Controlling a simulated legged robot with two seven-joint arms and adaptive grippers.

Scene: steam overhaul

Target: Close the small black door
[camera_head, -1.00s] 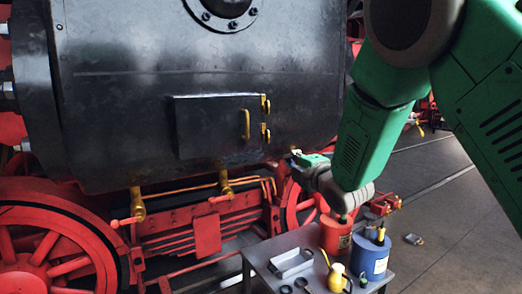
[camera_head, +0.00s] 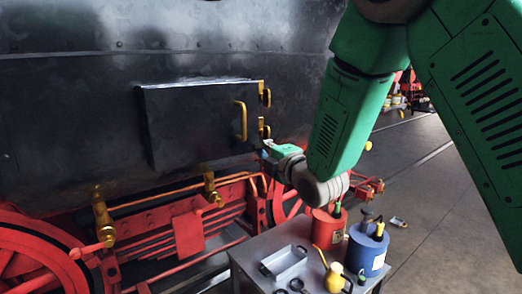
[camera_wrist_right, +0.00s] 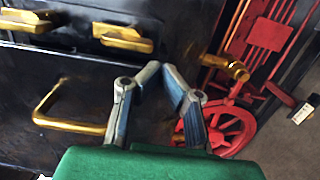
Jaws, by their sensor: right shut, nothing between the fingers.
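The small black door (camera_head: 190,125) is a dark panel on the side of the large black tank. It looks nearly flush, but I cannot tell if it is fully shut. Its brass handle (camera_head: 240,120) is near its right edge and also shows at left in the right wrist view (camera_wrist_right: 65,118). Brass fittings (camera_head: 266,98) sit just right of the door. My right gripper (camera_head: 264,146) is just below and right of the handle, apart from it. In the wrist view its fingers (camera_wrist_right: 160,70) converge, shut and empty. My left gripper is out of view.
A grey table (camera_head: 245,258) stands below my right arm. It holds a red can (camera_head: 328,228), a blue can (camera_head: 367,250), a metal tray (camera_head: 285,262) and a yellow oiler (camera_head: 334,277). Red wheels and frame (camera_head: 187,232) lie below the tank. Open floor is at right.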

